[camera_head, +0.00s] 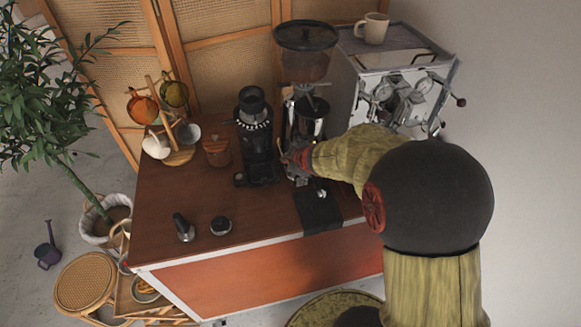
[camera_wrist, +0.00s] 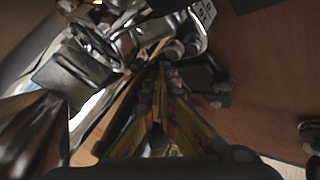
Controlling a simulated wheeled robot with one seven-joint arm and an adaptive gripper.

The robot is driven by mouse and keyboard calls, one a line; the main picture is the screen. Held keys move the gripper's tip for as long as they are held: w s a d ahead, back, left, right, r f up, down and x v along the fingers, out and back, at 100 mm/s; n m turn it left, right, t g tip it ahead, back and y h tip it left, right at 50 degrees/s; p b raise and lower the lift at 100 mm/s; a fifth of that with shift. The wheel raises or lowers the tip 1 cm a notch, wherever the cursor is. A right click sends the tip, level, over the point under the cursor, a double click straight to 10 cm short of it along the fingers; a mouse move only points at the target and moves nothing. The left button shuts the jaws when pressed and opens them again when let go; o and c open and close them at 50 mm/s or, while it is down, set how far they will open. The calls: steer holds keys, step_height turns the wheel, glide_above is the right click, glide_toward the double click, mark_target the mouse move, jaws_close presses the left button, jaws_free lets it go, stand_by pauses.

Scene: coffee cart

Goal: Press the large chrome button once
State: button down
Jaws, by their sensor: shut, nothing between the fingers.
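My gripper (camera_head: 287,158) is shut and empty, in front of the tall chrome grinder (camera_head: 308,118) with the dark hopper. In the wrist view the closed fingers (camera_wrist: 160,78) point at a cluster of shiny chrome parts (camera_wrist: 176,48) and dark parts. I cannot tell which of these is the large chrome button, or whether the fingertips touch anything. In the head view my gripper and arm hide the lower front of the grinder, and the button cannot be made out there.
A black grinder (camera_head: 257,140) stands just left of my gripper. The espresso machine (camera_head: 350,80) stands behind right, with a cup (camera_head: 372,28) on top. A black mat (camera_head: 318,212) lies at the front edge. A tamper (camera_head: 183,228) and a round dark piece (camera_head: 221,225) stand front left.

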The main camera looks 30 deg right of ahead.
steer(key=shift+f, duration=0.1)
steer(key=shift+f+b, duration=0.3)
steer(key=shift+f+b, duration=0.45)
steer(key=shift+f, duration=0.05)
stand_by(0.7)
steer(key=shift+r, duration=0.1)
steer(key=shift+r+p, duration=0.8)
steer(key=shift+p, duration=0.1)
steer(key=shift+r, duration=0.1)
step_height(320, 180, up, 5)
steer(key=p, duration=0.5)
